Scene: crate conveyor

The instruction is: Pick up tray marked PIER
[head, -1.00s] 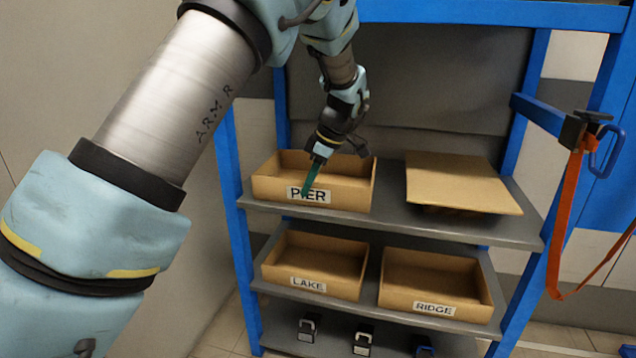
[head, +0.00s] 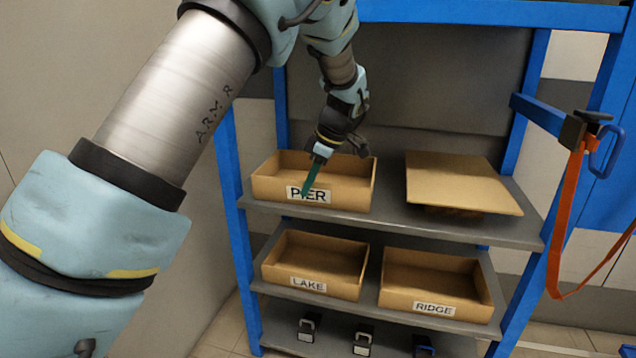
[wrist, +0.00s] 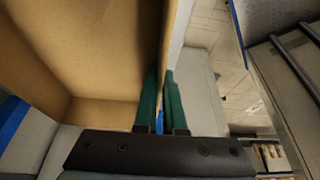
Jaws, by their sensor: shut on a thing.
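The tray marked PIER (head: 345,194) is an open cardboard tray on the left of the upper shelf, its label facing front. My gripper (head: 307,193) reaches down at its front wall, with a green finger in front of the label. In the wrist view my gripper (wrist: 160,82) has its two green fingers close together on either side of the tray's wall, shut on it. The inside of the tray (wrist: 90,45) fills the left of that view and looks empty. The tray appears level and at shelf height; I cannot tell whether it touches the shelf.
A cardboard piece with a flat top (head: 462,182) is on the upper shelf (head: 400,220) at right. Trays marked LAKE (head: 330,290) and RIDGE (head: 450,307) stand on the shelf below. Blue rack posts flank the shelves. An orange strap (head: 568,225) hangs at right.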

